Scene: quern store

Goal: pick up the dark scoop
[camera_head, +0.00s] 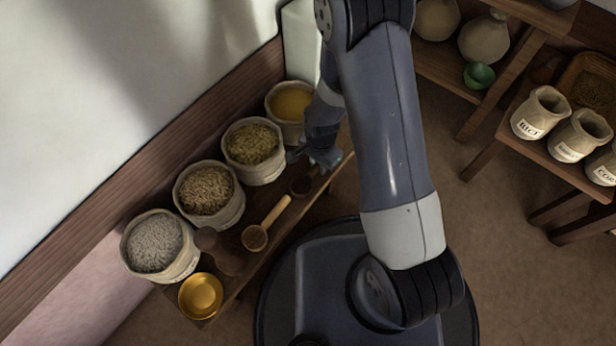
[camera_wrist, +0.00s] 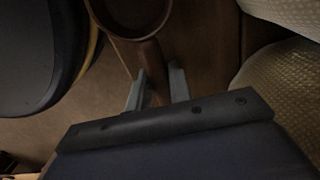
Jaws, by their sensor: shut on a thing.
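The dark scoop (camera_head: 300,186) is at the right part of the low wooden bench, with its round bowl showing in the head view. In the wrist view its bowl (camera_wrist: 130,14) is at the top and its brown handle (camera_wrist: 153,58) runs down between my fingers. My gripper (camera_wrist: 157,88) is shut on the handle. In the head view my gripper (camera_head: 322,160) is low over the bench, and my fingers and the handle are mostly hidden. I cannot tell whether the scoop touches the bench.
Several open sacks of grain stand along the wall behind, the nearest being the green-brown grain sack (camera_head: 253,150). A pale-handled scoop (camera_head: 256,238), a brown wooden object (camera_head: 222,250) and a brass bowl (camera_head: 201,296) are on the bench (camera_head: 246,270). Labelled jars (camera_head: 541,112) stand far right.

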